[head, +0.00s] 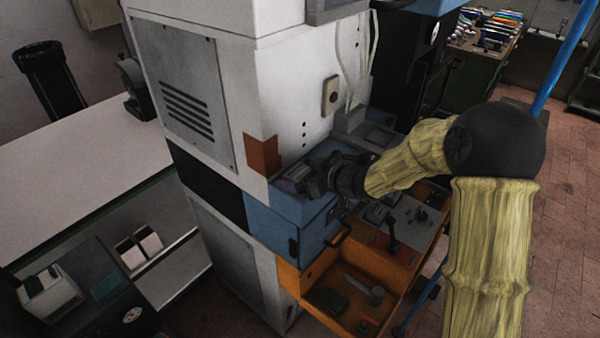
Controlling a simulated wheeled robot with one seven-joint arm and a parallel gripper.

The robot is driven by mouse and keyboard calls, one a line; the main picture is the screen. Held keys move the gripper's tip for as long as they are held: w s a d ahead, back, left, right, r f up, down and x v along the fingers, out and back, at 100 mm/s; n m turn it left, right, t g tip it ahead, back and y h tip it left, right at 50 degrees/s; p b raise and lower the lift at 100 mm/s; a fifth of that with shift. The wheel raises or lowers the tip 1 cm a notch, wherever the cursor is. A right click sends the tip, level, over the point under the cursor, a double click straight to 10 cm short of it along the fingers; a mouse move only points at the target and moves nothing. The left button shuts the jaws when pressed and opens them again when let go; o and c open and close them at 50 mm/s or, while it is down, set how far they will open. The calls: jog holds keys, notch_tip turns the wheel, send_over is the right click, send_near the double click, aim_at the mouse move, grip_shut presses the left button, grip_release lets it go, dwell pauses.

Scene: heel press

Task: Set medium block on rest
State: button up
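My gripper (314,178) is at the end of my yellow-sleeved arm, low over the top of a blue machine housing (270,208) in the head view. The fingers are small and dark here, and I cannot tell whether they are open or shut. A small grey piece (296,172) shows at the fingertips; I cannot tell whether it is a block or part of the gripper or machine. I cannot make out the medium block or the rest for certain.
The tall grey press body (270,90) stands close behind my gripper. Below, an orange tray (290,280) holds a green item (333,300) and a grey tool (368,291). A control panel with levers (405,222) is right. A white-topped bench (80,180) is left.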

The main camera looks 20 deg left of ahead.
jog(key=b+v, duration=0.2)
jog(key=v, duration=1.5)
jog(key=shift+s, duration=0.2)
jog(key=shift+d+r, duration=0.1)
jog(key=shift+d, duration=0.1)
